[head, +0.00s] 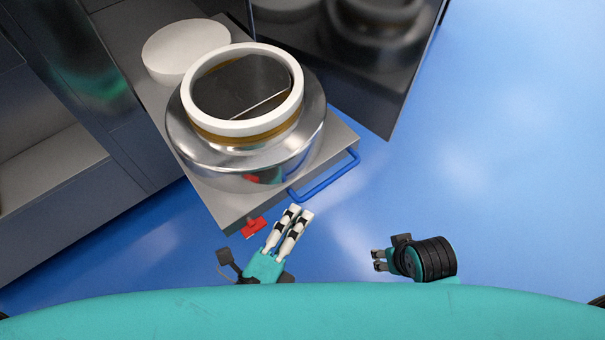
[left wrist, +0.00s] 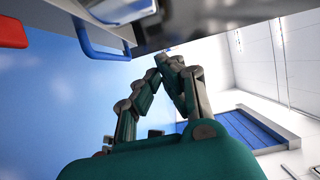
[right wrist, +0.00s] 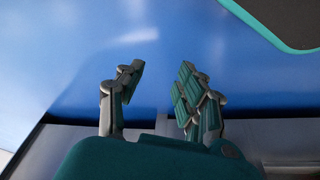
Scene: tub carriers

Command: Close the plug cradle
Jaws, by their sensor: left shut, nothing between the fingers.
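The plug cradle seems to be the grey slab (head: 215,205) pulled out from the dark cabinet, bearing a shiny metal tub with a white rim (head: 240,150). A blue bar handle (head: 325,180) is on its front edge; it also shows in the left wrist view (left wrist: 98,42). A red tab (head: 254,228) hangs below the front corner and shows in the left wrist view (left wrist: 12,33). My left gripper (head: 298,212) is shut and empty, just in front of the slab's edge, between tab and handle. My right gripper (head: 378,259) is open and empty, lower right of the handle.
A white round lid or disc (head: 186,50) lies behind the tub on the slab. A dark glossy panel (head: 350,60) stands open to the right of the tub. The grey cabinet (head: 60,180) is at left. The blue floor (head: 500,180) at right is clear.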

